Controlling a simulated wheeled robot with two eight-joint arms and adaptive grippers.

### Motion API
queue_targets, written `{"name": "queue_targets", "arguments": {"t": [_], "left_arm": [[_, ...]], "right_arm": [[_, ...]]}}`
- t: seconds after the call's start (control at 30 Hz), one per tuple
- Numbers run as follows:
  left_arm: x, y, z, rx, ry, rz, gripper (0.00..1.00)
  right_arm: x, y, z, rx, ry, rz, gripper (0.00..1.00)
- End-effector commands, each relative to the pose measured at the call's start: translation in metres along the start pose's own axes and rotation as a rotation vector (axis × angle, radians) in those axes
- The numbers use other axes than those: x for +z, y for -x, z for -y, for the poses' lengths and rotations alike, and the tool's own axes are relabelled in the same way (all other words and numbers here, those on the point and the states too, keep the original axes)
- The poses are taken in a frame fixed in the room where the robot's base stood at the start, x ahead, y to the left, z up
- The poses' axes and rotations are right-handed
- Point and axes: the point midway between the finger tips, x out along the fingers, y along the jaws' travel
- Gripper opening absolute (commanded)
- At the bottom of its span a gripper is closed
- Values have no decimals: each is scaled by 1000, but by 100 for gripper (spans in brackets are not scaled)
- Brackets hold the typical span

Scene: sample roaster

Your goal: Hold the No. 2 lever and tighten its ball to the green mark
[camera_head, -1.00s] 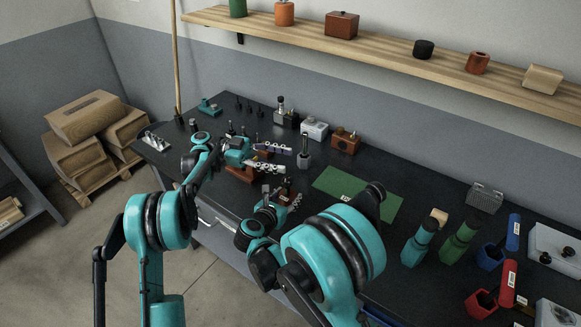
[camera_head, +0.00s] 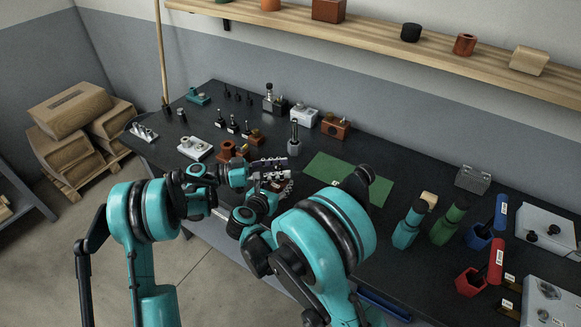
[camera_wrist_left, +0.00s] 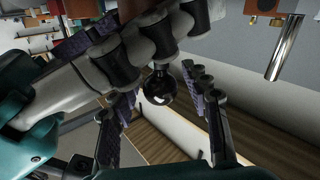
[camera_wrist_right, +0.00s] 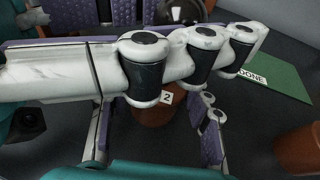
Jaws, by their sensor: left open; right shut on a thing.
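A dark glossy ball (camera_wrist_left: 160,86) shows in the left wrist view between the spread purple-padded fingers of my left gripper (camera_wrist_left: 167,110). The fingers look apart from it. In the head view my left gripper (camera_head: 268,165) is just above my right gripper (camera_head: 277,182). My right gripper is shut; the right wrist view shows a label "2" (camera_wrist_right: 166,97) on a brown base (camera_wrist_right: 152,115) between its fingers. A white finger with black rollers crosses both wrist views and hides the lever and its grip. I cannot make out a green mark.
A green mat (camera_head: 322,166) marked DONE lies right of the grippers. A black-and-metal upright piece (camera_head: 294,135) stands close behind them. Brown blocks (camera_head: 228,150) and a white fixture (camera_head: 195,148) are to the left. Green and teal bottles (camera_head: 408,228) stand right.

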Motion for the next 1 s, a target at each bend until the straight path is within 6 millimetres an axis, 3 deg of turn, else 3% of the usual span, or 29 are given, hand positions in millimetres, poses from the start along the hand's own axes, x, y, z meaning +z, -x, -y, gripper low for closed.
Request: {"name": "queue_targets", "arguments": {"t": [0.2, 0.57, 0.77, 1.0], "left_arm": [[0, -28, 0, 1, -1, 0, 47], [0, -33, 0, 0, -1, 0, 47], [0, -33, 0, 0, -1, 0, 0], [0, -33, 0, 0, -1, 0, 0]], "right_arm": [[-1, 0, 0, 1, -1, -1, 10], [-1, 0, 0, 1, -1, -1, 10], [-1, 0, 0, 1, -1, -1, 10], [-1, 0, 0, 1, -1, -1, 10]]}}
